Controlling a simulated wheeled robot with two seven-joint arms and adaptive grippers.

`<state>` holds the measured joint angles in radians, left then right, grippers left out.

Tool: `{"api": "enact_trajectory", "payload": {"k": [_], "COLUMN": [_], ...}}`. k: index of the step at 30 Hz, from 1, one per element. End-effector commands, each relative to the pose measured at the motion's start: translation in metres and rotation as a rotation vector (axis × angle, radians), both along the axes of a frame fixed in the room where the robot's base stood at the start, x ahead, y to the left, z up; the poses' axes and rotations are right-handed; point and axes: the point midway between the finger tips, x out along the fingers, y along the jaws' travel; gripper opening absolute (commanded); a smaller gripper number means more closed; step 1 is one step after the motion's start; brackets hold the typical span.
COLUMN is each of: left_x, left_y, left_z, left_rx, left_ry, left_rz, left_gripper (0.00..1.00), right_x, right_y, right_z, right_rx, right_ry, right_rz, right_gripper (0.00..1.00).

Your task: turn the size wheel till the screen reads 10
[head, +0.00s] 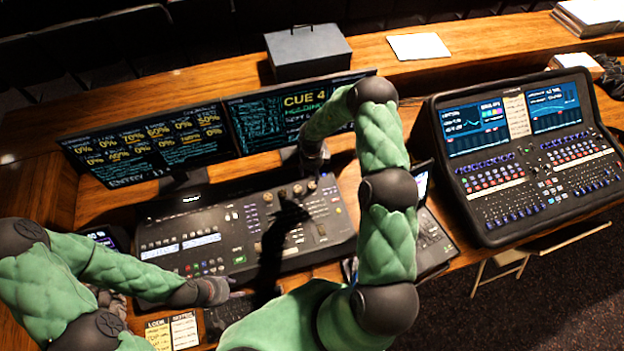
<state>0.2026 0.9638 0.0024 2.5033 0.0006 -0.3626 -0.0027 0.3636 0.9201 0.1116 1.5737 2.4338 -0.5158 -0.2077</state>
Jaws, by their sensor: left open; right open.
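The lighting console (215,240) lies on the desk, with a row of small knobs (282,194) along its upper right part. I cannot tell which knob is the size wheel. My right gripper (313,170) is open and points down at the right end of that row; whether it touches a knob is hidden. My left gripper (222,290) is open and empty near the console's front edge. The left screen (150,140) shows yellow percentages and an entry line at its bottom; the size reading is too small to make out. A second screen (260,120) shows "CUE 4".
A sound mixer (520,150) stands at the right. A laptop (432,240) sits beside the console, partly behind my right arm. A grey box (308,52) and paper (418,46) lie on the back ledge. Note cards (172,331) lie in front.

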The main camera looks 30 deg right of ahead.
Motion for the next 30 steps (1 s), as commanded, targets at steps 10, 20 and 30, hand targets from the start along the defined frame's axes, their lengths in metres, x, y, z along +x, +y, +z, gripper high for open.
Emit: {"api": "enact_trajectory", "payload": {"k": [10,20,30], "left_x": [0.0,0.0,0.0], "left_y": [0.0,0.0,0.0], "left_z": [0.0,0.0,0.0], "left_rx": [0.0,0.0,0.0], "left_ry": [0.0,0.0,0.0], "left_rz": [0.0,0.0,0.0], "left_gripper": [0.44,0.44,0.44], "right_x": [0.0,0.0,0.0], "right_y": [0.0,0.0,0.0], "right_z": [0.037,0.039,0.039], "right_rx": [0.0,0.0,0.0], "right_ry": [-0.001,0.0,0.0], "right_rz": [0.0,0.0,0.0], "right_gripper": [0.58,0.58,0.58]}}
